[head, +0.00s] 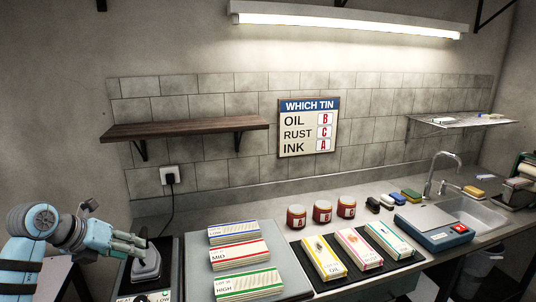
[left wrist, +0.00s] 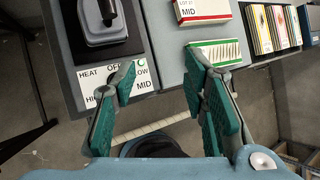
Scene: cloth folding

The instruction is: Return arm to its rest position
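My left arm comes in from the left in the head view. Its gripper (head: 128,243) is beside a grey iron-like tool (head: 147,264) on a dark stand at the counter's left end. In the left wrist view the fingers of this gripper (left wrist: 164,80) are spread apart with nothing between them. They are in front of a white dial plate (left wrist: 112,76) marked HEAT, OFF, LOW, MID. The tool also shows at the top left there (left wrist: 104,22). My right gripper is in neither view.
Cloth stacks marked LOW (head: 234,232), MID (head: 238,255) and HIGH (head: 248,286) lie on a grey board. Three boxes, one yellow (head: 323,258), lie on a dark mat. Red tins (head: 322,211) stand behind. A wooden shelf (head: 185,127) overhangs the left counter.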

